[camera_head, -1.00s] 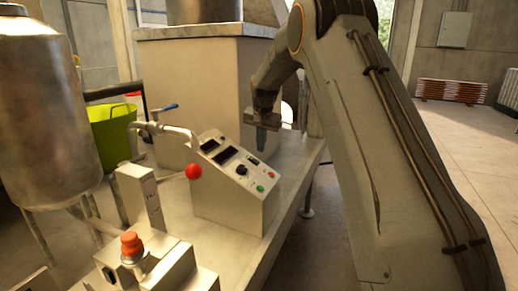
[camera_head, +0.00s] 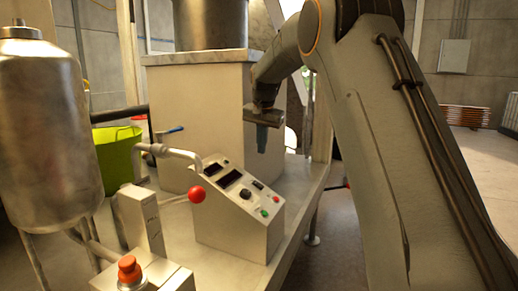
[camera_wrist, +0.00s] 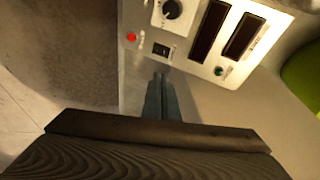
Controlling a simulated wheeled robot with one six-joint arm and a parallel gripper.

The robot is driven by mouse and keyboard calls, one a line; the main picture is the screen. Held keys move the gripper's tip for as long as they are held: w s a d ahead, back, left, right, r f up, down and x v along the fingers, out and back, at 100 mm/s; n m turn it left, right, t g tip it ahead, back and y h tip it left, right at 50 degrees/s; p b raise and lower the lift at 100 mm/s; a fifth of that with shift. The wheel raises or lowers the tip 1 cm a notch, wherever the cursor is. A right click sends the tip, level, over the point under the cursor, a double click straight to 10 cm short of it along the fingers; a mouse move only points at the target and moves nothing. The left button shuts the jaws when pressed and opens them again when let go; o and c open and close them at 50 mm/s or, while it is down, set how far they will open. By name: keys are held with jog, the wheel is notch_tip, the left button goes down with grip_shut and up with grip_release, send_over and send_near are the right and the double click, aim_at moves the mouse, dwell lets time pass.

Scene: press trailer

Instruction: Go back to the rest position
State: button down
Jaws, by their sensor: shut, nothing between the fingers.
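My gripper (camera_head: 262,138) hangs pointing down at the end of my arm, above and behind the sloped control box (camera_head: 238,212) in the head view. In the wrist view my gripper (camera_wrist: 160,82) has its two fingers together with nothing between them. The control box's panel (camera_wrist: 205,40) shows past the fingertips, with a knob, a switch, two dark displays, and small red and green buttons. I cannot tell the exact gap between fingertips and box, but they look apart.
A red ball-ended lever (camera_head: 196,194) stands left of the control box. A red-topped button (camera_head: 130,270) is at the front, a metal tank (camera_head: 45,130) at left, a green bucket (camera_head: 118,155) behind. A large pale block (camera_head: 200,100) stands behind the box. Open floor lies right.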

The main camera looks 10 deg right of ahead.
jog(key=s+f+n+g, duration=0.1)
jog(key=s+f, duration=0.5)
jog(key=s, duration=0.8)
jog(key=s+a+f+n+g, duration=0.1)
jog(key=s+f+n, duration=0.2)
jog(key=s+f, duration=0.4)
jog(key=s+a+f+n+g, duration=0.1)
jog(key=s+f+n, duration=0.2)
jog(key=s, duration=2)
notch_tip(320, 180, down, 4)
jog(key=shift+s+f+g, duration=0.1)
jog(key=shift+s+g, duration=0.15)
jog(key=shift+g, duration=0.05)
